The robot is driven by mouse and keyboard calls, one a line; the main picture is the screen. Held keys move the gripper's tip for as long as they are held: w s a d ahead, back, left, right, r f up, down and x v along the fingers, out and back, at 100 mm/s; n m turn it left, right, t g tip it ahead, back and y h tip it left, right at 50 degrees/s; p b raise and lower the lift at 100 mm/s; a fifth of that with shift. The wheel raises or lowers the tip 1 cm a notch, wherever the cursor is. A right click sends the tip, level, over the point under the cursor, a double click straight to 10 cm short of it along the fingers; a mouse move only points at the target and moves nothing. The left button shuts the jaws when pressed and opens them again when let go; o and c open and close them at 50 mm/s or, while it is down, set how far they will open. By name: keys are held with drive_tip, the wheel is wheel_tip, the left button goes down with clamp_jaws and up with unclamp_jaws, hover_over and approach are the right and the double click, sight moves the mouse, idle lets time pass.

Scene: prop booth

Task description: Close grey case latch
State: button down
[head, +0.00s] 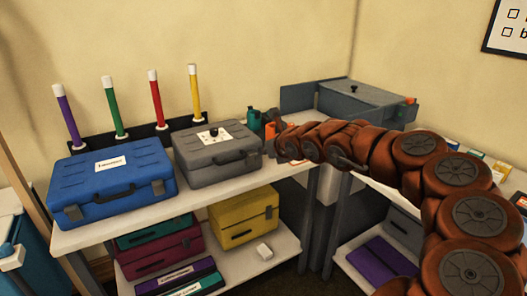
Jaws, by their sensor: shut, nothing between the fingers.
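The grey case (215,158) stands on the left table with its lid down, next to the blue case. A dark knob and a white label are on its lid. A dark handle (229,158) is on its front, with a latch (254,153) near the right front corner. Whether the latch is open or fastened is too small to tell. My gripper (279,143) is shut and empty, just right of the case and apart from the latch. My reddish-brown arm reaches in from the right.
A blue case (112,178) stands left of it. Several coloured sticks with white tips stand behind. Small bottles (254,119) are behind my gripper. A grey-blue box (362,103) sits on the right table. Boxes, including a yellow one (243,216), fill the lower shelf.

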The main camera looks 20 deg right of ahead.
drive_tip(key=v, duration=0.2)
drive_tip(key=p+v, duration=0.1)
drive_tip(key=shift+s+r, duration=0.15)
drive_tip(key=shift+r, duration=0.4)
